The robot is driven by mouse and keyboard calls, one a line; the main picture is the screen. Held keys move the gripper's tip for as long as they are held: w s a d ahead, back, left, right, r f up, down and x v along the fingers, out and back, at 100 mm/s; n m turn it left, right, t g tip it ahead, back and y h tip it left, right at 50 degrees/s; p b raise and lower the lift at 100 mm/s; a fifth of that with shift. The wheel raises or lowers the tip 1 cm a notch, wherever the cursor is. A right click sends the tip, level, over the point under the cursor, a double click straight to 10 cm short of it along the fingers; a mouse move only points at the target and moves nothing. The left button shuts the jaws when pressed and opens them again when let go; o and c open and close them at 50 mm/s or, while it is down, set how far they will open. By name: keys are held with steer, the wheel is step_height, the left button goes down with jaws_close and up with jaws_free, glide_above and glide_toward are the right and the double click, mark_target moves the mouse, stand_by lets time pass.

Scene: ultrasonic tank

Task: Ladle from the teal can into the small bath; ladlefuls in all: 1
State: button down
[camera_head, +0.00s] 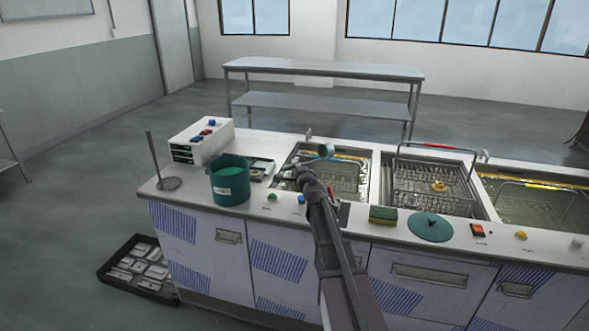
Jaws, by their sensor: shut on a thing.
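The teal can (231,188) stands upright at the left of the counter, with teal liquid showing at its open top. My gripper (297,171) is over the near left part of the left tank, which looks like the small bath (348,183). It appears shut on a thin handle, mostly hidden by the gripper and wrist. The ladle's teal cup (325,150) shows beyond the gripper, over the bath's far part. The cup looks tilted; I cannot tell whether anything is in it.
A basket (438,178) sits in the middle tank, with another tank (545,205) right of it. A sponge (383,214) and teal lid (430,228) lie on the front ledge. A white box (201,142) and a rod stand (168,184) are near the can.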

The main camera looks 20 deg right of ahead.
steer(key=shift+d+f+n+t+b, duration=0.1)
steer(key=shift+f+n+t+b, duration=0.3)
steer(key=shift+f+n+b, duration=0.8)
steer(key=shift+f+m+b, duration=0.2)
steer(key=shift+m+b, duration=0.1)
steer(key=shift+b, duration=0.2)
steer(key=shift+s, duration=0.1)
